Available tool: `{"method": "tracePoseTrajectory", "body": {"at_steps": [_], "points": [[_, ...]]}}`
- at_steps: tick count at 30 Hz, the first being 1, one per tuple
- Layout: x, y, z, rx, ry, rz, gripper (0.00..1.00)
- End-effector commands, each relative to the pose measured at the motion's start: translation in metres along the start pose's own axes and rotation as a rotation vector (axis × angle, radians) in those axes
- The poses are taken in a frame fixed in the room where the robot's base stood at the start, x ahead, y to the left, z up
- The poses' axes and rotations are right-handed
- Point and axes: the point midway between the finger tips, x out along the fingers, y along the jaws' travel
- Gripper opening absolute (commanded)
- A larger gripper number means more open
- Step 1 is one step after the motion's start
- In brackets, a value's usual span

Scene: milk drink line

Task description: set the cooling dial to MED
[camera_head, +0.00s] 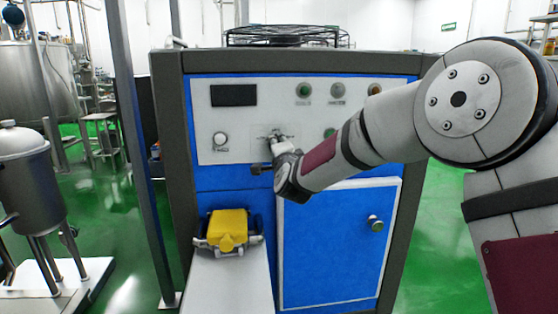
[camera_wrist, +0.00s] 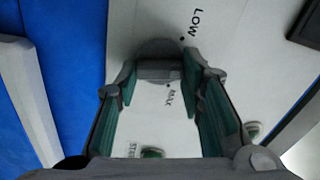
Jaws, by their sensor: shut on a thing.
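The grey cooling dial (camera_wrist: 156,48) sits between my fingertips in the wrist view, on a white panel. My gripper (camera_wrist: 160,72) is shut on it, one green-padded finger on each side. The printed labels LOW (camera_wrist: 197,23) and MAX (camera_wrist: 171,100) show beside the dial, each with a black dot. No MED label shows, and I cannot tell where the dial points. In the head view my gripper (camera_head: 277,139) is at the middle of the machine's panel (camera_head: 250,118) and hides most of the dial.
The blue machine has a dark display (camera_head: 233,95), a white round knob (camera_head: 220,139) and several indicator buttons, including a green one (camera_head: 303,90). A metal post (camera_head: 137,140) stands to the left.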

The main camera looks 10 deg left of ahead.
Motion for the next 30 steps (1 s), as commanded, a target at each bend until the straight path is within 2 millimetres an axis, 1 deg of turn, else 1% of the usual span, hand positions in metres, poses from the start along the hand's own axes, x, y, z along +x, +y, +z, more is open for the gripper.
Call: {"method": "tracePoseTrajectory", "body": {"at_steps": [1, 6, 12, 29, 30], "points": [[0.0007, 0.0026, -0.0012, 0.032, 0.004, -0.004, 0.07], [0.0007, 0.0019, -0.0015, 0.126, 0.003, -0.003, 0.07], [0.0008, 0.0007, -0.0012, 0.191, 0.002, -0.004, 0.07], [0.0011, -0.0002, -0.0019, 0.218, 0.003, -0.003, 0.07], [0.0011, -0.0002, -0.0019, 0.218, 0.003, -0.003, 0.42]]}}
